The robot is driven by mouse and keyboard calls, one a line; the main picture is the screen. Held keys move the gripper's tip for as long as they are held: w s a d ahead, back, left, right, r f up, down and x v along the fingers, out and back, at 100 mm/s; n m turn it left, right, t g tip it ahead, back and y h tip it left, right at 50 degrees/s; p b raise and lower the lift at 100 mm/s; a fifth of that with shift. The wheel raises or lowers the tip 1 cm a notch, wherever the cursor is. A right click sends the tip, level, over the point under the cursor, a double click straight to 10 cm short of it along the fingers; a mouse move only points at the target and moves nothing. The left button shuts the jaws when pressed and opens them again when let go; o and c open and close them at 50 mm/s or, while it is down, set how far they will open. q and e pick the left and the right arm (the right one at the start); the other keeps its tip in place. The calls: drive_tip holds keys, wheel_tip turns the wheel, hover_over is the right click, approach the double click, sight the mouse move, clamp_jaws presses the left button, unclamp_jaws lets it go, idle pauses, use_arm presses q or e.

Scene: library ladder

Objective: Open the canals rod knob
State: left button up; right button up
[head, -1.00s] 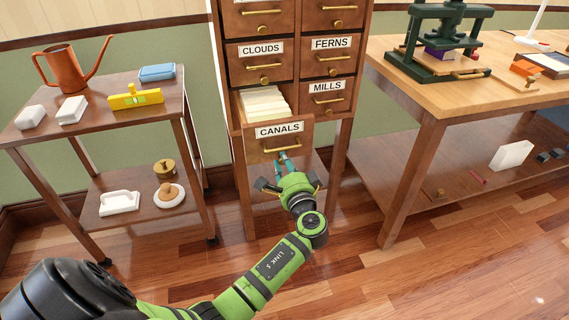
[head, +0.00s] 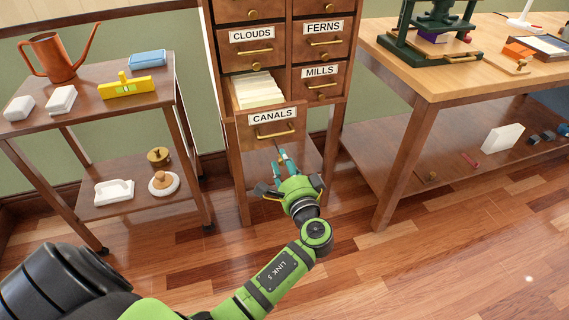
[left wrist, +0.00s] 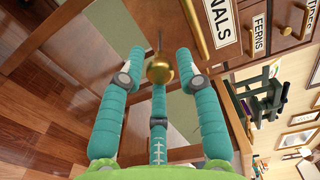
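The drawer labelled CANALS (head: 272,127) stands pulled out, its front facing me. A thin rod runs out from below its brass pull, seen in the left wrist view, and ends in a round brass knob (left wrist: 160,69), which stands away from the drawer front. My left gripper (head: 283,158) is just below and in front of the drawer. My right gripper is not in view.
Cards (head: 257,90) fill the open drawer. A cart (head: 100,110) with a watering can (head: 57,58) stands left. A wooden workbench (head: 440,85) with a green press stands right, its lower shelf jutting near the cabinet. The floor in front is clear.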

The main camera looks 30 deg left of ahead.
use_arm(q)
drive_tip(key=v, duration=1.2)
